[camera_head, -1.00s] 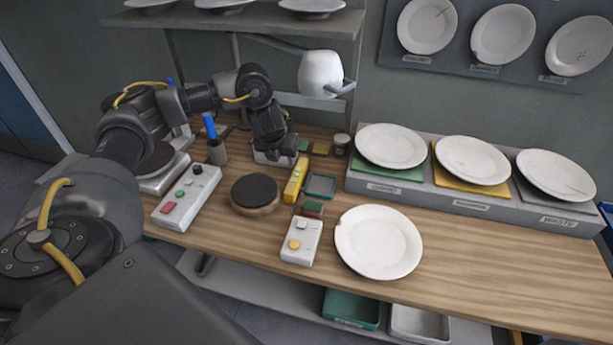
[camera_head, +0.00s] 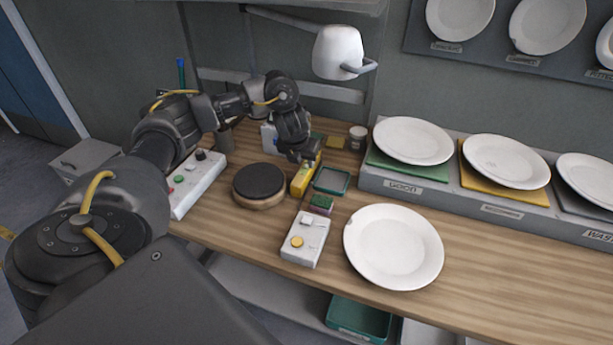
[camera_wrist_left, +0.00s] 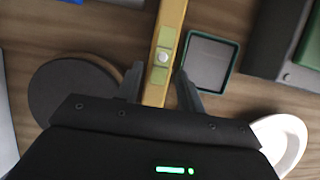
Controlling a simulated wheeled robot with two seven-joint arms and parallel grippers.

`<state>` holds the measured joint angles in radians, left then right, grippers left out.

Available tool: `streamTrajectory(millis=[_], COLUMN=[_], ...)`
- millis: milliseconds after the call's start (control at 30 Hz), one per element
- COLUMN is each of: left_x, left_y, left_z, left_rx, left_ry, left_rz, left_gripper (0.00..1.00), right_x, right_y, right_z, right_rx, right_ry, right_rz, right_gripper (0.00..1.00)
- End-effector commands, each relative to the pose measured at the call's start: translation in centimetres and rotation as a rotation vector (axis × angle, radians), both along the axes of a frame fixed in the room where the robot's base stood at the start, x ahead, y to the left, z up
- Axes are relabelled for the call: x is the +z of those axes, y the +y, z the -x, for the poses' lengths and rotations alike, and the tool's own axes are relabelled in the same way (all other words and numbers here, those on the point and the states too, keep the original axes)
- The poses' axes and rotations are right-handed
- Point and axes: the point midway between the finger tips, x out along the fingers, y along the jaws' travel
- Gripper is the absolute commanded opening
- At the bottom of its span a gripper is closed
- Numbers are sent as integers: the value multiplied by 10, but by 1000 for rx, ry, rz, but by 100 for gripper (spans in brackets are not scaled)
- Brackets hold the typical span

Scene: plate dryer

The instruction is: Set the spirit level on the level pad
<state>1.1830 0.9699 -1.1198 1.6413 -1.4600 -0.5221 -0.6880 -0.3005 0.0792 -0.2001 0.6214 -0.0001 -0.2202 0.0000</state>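The spirit level, a yellow bar (camera_head: 304,180) with greenish vials, lies on the wooden table and also shows in the left wrist view (camera_wrist_left: 163,45). A dark square with a green rim (camera_head: 331,181), which looks like the level pad, lies just right of it and also shows in the left wrist view (camera_wrist_left: 209,64). My left gripper (camera_head: 301,158) is at the level's far part. In the wrist view its two fingers (camera_wrist_left: 160,92) are apart, one on each side of the bar, with gaps showing. The gripper hides part of the level. My right gripper is not in view.
A black round turntable (camera_head: 259,184) is left of the level. Plates on a grey rack (camera_head: 480,210) stand at right. A white lamp (camera_head: 339,52) hangs above.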

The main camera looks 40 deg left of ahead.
Motion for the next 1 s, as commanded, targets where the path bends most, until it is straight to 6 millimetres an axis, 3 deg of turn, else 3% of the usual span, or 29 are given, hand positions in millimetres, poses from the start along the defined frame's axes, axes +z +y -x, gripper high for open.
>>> streamTrajectory(millis=[100,333,700,967,1000], left_x=[-13,-16,-58,-60,-60], left_y=[1,2,7,8,8], left_z=[-4,-6,-25,-26,-26], left_rx=[1,0,1,-1,-1], left_ry=[2,2,2,0,0], left_rz=[0,1,0,0,0], left_gripper=[38,38,38,38,33], right_x=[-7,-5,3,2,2], right_y=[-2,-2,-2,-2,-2], right_z=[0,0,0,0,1], right_rx=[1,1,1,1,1], right_ry=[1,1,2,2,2], right_rz=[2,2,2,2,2], right_gripper=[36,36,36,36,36])
